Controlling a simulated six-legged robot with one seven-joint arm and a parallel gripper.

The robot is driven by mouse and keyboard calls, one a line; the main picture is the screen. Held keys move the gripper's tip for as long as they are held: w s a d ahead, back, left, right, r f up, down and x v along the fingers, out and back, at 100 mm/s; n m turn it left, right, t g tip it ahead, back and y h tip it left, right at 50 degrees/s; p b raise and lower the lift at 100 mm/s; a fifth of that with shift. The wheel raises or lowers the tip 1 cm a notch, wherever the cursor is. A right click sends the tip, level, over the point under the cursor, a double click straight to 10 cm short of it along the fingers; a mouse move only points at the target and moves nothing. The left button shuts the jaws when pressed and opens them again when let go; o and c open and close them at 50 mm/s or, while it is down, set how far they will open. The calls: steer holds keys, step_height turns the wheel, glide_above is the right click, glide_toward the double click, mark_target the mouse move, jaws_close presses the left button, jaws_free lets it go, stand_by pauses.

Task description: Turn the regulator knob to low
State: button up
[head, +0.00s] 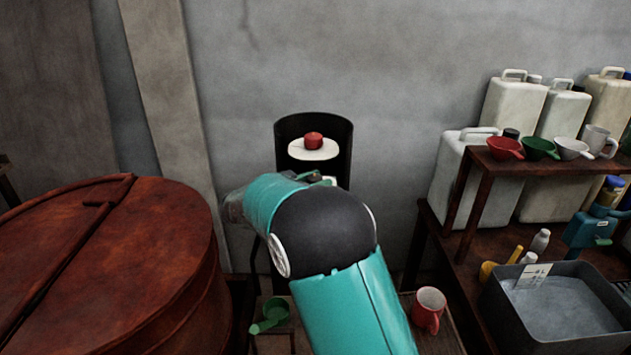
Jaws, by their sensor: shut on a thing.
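A black, open-fronted cylindrical housing (343,140) stands against the wall at the middle of the head view. Inside it, a red knob-like piece (313,141) sits on a white round plate (325,154). I cannot tell whether this red piece is the regulator knob, and I can read no low mark. My teal and black arm covers the lower part of the housing. Small pale and green bits show just above the arm, too small to identify. My gripper's fingertips are hidden behind the arm, so what they touch cannot be seen.
A large rusty-red vat (130,270) fills the left. A green scoop (272,314) and a red mug (429,309) sit low beside my arm.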

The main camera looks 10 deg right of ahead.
steer(key=shift+r, duration=0.15)
steer(key=o, duration=1)
steer(key=shift+a, duration=0.15)
steer(key=shift+s+a, duration=0.15)
steer(key=shift+a, duration=0.15)
steer(key=v, duration=1.3)
